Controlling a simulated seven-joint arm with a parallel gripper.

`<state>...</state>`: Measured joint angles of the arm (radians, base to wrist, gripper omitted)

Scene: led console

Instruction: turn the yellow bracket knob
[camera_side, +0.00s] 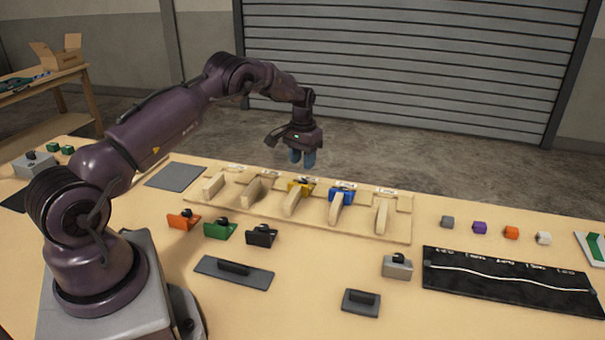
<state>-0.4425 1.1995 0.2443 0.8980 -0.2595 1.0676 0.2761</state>
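The yellow bracket (307,190) sits on the wooden board (405,226), over the top of the middle wooden block. Its dark knob (302,181) shows on top, small in this view. The gap between the fingers is too small to judge. Nothing is seen hanging from them.
A blue bracket (347,190) sits just right of the yellow one, on the neighbouring block. Orange (178,222), green (216,232) and black (261,238) brackets stand in front of the board. Small cubes and a black panel (490,285) lie to the right.

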